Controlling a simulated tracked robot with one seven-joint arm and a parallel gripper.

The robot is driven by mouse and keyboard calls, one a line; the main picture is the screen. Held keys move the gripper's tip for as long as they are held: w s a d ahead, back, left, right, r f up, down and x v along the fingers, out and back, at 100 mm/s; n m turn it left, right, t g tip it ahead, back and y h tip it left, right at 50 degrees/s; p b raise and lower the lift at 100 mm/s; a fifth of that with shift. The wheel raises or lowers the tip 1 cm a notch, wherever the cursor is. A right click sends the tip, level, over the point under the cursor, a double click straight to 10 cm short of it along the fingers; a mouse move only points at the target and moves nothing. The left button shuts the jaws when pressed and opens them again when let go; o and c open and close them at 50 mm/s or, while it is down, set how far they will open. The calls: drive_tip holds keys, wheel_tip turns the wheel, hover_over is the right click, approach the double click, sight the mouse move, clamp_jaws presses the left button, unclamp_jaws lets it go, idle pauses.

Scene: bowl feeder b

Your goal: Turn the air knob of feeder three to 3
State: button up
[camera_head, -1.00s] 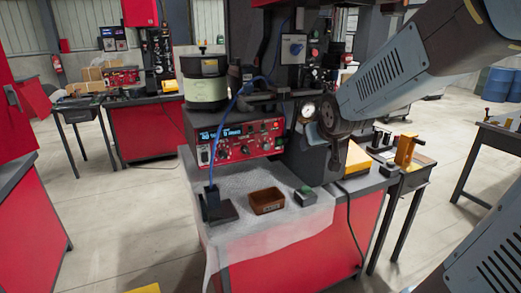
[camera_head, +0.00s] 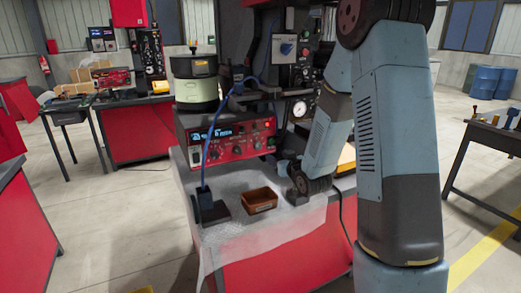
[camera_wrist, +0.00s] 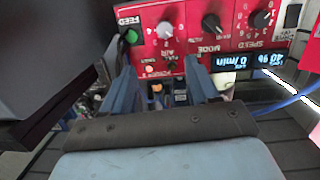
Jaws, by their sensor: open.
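The red feeder control panel (camera_head: 232,146) faces me below a feeder with a pale green bowl (camera_head: 199,90). In the wrist view it appears upside down, with a light grey AIR knob (camera_wrist: 165,30) near the green FEED button (camera_wrist: 131,37). The MODE knob (camera_wrist: 211,24) and SPEED knob (camera_wrist: 262,18) are dark. My gripper (camera_wrist: 160,68) is open and empty, its two blue-grey fingers apart and pointing at the panel near the AIR knob. The knob is not between them as far as I can tell. The AIR knob's setting is too small to read.
A brown tray (camera_head: 260,200) and a black stand (camera_head: 208,207) with a blue cable are on the bench in front of the panel. A lit display (camera_wrist: 265,60) sits beside the MODE and SPEED knobs. A pressure gauge (camera_head: 300,108) is at the back right.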

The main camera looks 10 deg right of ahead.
sight(259, 147)
drive_tip(key=shift+t+y, duration=0.5)
drive_tip(key=shift+t, duration=0.1)
drive_tip(key=x, duration=0.4)
drive_tip(key=f+x, duration=0.1)
drive_tip(key=x, duration=0.4)
drive_tip(key=f+x, duration=0.1)
drive_tip(key=x, duration=0.4)
drive_tip(key=shift+a+f, duration=0.2)
drive_tip(key=shift+f, duration=0.05)
drive_tip(key=shift+c, duration=0.3)
drive_tip(key=c, duration=1)
